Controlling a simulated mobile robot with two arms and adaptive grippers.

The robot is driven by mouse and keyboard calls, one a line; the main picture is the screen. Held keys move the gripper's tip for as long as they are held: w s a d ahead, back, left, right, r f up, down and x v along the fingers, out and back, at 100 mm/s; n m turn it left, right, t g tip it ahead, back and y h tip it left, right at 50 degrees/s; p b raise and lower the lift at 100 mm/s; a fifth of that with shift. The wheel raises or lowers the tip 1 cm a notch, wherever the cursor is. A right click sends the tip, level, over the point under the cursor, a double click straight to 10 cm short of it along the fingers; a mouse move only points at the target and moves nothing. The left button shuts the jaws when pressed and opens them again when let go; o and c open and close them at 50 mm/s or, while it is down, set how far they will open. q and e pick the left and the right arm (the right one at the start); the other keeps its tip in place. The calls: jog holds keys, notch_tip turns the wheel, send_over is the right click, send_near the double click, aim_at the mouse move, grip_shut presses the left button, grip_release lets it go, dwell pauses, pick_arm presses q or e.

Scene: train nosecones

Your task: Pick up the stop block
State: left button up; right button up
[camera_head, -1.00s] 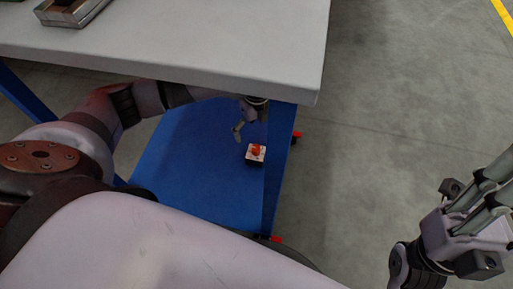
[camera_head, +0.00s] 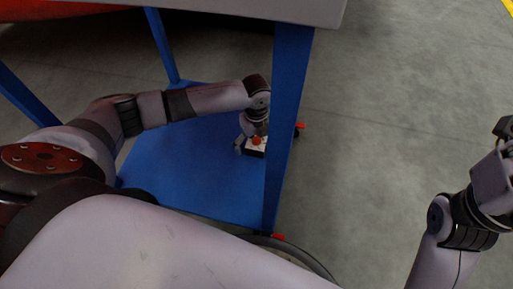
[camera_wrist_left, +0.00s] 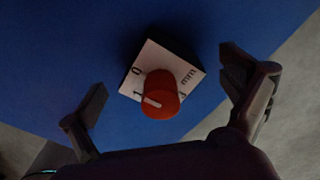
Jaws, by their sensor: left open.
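The stop block (camera_head: 257,150) is a small dark block with a white, marked top and a red knob. It sits on the blue lower shelf (camera_head: 190,165) of the table, near its right edge. It also shows in the left wrist view (camera_wrist_left: 152,78), where the shelf (camera_wrist_left: 60,60) lies under it. My left gripper (camera_head: 252,139) is open, just above the block and partly covering it. In the left wrist view its fingers (camera_wrist_left: 166,88) stand apart on either side of the block, with gaps. My right gripper (camera_head: 497,165) is cut off by the right edge, its fingertips out of view.
The grey table top (camera_head: 250,10) hangs above the shelf. A blue table leg (camera_head: 286,125) stands just right of the block and my left gripper. Another blue leg (camera_head: 161,45) stands at the back. The floor on the right is clear.

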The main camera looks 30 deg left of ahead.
pick_arm(q)
jog(key=shift+f, duration=0.4)
jog(key=shift+c, duration=0.5)
jog(key=shift+r, duration=0.1)
jog(key=c, duration=1.5)
